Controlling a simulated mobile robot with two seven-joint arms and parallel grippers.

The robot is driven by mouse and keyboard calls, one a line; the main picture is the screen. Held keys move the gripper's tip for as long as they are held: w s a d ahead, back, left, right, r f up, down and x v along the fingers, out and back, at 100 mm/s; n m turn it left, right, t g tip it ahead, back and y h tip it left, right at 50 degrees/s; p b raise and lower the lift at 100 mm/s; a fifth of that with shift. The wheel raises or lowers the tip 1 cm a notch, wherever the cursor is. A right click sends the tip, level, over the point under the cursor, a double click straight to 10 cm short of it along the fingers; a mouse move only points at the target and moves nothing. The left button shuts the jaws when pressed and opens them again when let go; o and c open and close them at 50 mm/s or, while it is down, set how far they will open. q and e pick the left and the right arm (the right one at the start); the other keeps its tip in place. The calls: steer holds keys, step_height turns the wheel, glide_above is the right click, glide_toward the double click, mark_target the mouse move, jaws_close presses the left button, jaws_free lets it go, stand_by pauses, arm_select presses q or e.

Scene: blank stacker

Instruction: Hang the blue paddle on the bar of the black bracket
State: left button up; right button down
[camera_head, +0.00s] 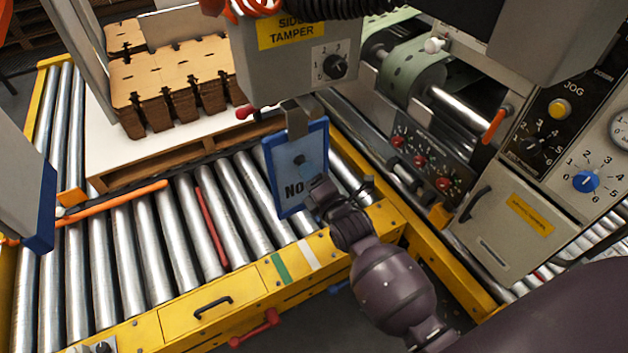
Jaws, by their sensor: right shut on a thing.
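A dark metal bracket piece (297,116) below the side tamper box overlaps the paddle's top edge. I cannot tell whether the paddle's top is hooked on a bar there or only in front of it. My left gripper is not in view.
The grey side tamper box (292,59) stands right above the paddle. A roller conveyor (150,240) with a yellow frame lies below. Stacked cardboard blanks (170,75) sit on a pallet at the upper left. A control panel (570,140) with knobs is at the right.

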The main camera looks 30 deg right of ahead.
mark_target(300, 164)
steer(key=shift+w+r, duration=0.1)
steer(key=shift+w, duration=0.75)
steer(key=shift+w+b, duration=0.65)
steer(key=shift+w, duration=0.8)
steer(key=shift+w+a+b, duration=0.1)
steer(key=shift+w+b, duration=0.4)
steer(key=shift+w, duration=0.2)
steer(key=shift+f, duration=0.7)
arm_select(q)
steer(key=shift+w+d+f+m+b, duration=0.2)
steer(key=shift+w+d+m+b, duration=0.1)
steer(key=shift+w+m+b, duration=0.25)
arm_select(e)
steer(key=shift+f, duration=0.4)
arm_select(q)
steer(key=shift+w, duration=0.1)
